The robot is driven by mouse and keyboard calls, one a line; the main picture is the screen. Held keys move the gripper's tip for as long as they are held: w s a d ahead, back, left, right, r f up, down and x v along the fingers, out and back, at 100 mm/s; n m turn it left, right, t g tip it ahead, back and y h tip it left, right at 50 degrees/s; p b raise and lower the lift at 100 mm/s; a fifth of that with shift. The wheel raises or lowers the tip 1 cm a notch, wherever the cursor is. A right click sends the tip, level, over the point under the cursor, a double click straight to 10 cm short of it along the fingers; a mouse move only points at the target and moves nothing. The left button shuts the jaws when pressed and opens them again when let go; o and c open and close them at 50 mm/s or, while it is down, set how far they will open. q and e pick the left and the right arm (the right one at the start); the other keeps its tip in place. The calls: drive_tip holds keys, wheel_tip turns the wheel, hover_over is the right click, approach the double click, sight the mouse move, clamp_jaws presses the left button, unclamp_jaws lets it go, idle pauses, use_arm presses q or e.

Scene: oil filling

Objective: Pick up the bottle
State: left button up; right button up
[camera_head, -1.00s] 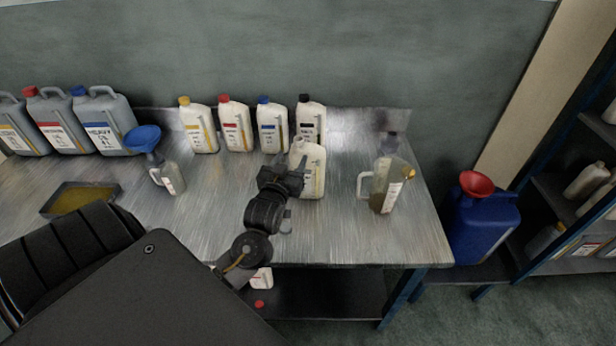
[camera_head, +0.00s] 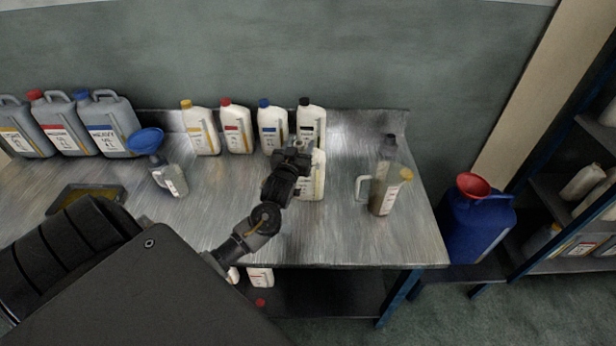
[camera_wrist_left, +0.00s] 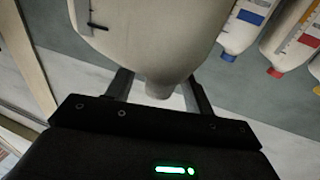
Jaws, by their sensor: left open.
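A pale bottle (camera_head: 315,182) with a label stands upright on the metal workbench (camera_head: 240,215), in front of the back row. My left gripper (camera_head: 297,152) is at the upper part of this bottle and hides its top in the head view. In the left wrist view the bottle (camera_wrist_left: 150,35) fills the upper middle, seen upside down. Its narrow top end reaches between the two fingers of my left gripper (camera_wrist_left: 158,90). The fingers are open, one on each side; whether either touches the bottle cannot be told. My right gripper is not in view.
A back row holds bottles with yellow (camera_head: 202,130), red (camera_head: 237,130), blue (camera_head: 271,130) and black (camera_head: 311,125) caps. A clear jug (camera_head: 385,190) stands right. A measuring jug (camera_head: 172,180), blue funnel (camera_head: 146,141) and shallow tray (camera_head: 118,199) are left. A blue can (camera_head: 478,232) stands beyond the right edge.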

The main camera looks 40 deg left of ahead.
use_arm(q)
drive_tip(key=shift+x, duration=1.1)
clamp_jaws()
idle(0.5)
